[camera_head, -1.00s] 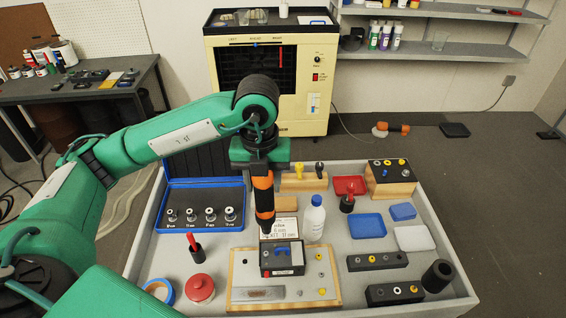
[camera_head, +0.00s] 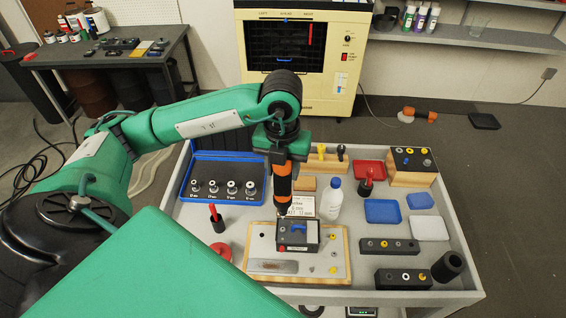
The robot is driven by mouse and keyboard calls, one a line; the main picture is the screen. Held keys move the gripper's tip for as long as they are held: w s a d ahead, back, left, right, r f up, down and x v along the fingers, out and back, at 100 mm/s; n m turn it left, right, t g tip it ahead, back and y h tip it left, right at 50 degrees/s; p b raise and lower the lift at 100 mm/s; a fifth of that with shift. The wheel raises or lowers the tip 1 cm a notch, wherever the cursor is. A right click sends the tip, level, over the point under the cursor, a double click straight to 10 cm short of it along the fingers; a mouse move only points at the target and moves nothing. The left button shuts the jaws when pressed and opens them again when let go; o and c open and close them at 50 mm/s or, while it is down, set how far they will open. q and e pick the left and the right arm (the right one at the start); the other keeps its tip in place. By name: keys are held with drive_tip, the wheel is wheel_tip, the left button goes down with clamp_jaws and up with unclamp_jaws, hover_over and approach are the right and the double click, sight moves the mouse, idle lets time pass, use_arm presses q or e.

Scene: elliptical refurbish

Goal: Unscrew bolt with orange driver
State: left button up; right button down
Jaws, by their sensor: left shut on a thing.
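My left gripper (camera_head: 283,158) is shut on the orange driver (camera_head: 282,187), an orange and black shaft held upright with its tip pointing down. The driver's lower end is at the back left of a small black box (camera_head: 312,233). The box has a blue part on top and sits on a wooden-framed board (camera_head: 340,262). I cannot tell whether the tip touches anything. The bolt under the driver cannot be made out. A few small bolts or nuts (camera_head: 333,254) lie at the board's right side. My right gripper is not in view.
A blue case with sockets (camera_head: 224,159) stands behind left. A white bottle (camera_head: 331,201) stands right of the driver. Blue trays (camera_head: 382,211) and black blocks (camera_head: 388,246) fill the right side. A red-handled tool (camera_head: 216,216) stands at left. The grey tray's rim (camera_head: 455,220) surrounds them.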

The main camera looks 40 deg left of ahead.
sight(283, 183)
use_arm(q)
wheel_tip(283, 183, down, 5)
drive_tip(key=b, duration=0.2)
drive_tip(key=shift+r+b, duration=0.2)
drive_tip(key=shift+b, duration=0.1)
drive_tip(key=shift+f+b, duration=0.5)
drive_tip(key=shift+r, duration=0.15)
